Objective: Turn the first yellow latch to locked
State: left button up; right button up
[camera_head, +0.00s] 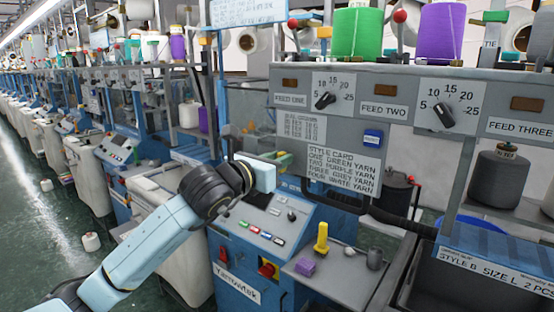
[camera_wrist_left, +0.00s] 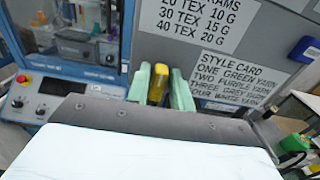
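My left gripper (camera_head: 284,159) is in front of the lower edge of the grey machine panel, left of the style card. In the left wrist view its two pale green fingers (camera_wrist_left: 160,85) stand apart with a yellow latch (camera_wrist_left: 157,86) between them. The fingers sit close on either side of the latch; whether they touch it I cannot tell. The gripper largely hides this latch in the head view. A yellow upright handle (camera_head: 321,238) stands on the lower grey shelf. My right gripper is in neither view.
The panel carries a style card (camera_head: 343,170) and dials (camera_head: 327,100) under green (camera_head: 357,33) and purple (camera_head: 441,31) yarn cones. A blue control box (camera_head: 262,237) with buttons stands below my left gripper. A dark bar (camera_head: 400,219) runs along the right. More machines line the left.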

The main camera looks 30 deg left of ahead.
pick_arm(q)
grip_shut()
jog(key=shift+d+f+m+b, duration=0.2)
jog(key=shift+m+b, duration=2.6)
jog(key=shift+m, duration=0.2)
jog(key=shift+d+f+m+b, duration=0.2)
jog(key=shift+m+b, duration=2.65)
jog(key=shift+m, duration=0.15)
jog(key=shift+d+f+m+b, duration=0.2)
jog(key=shift+m+b, duration=2.6)
jog(key=shift+m, duration=0.2)
jog(key=shift+o, duration=1.9)
grip_release()
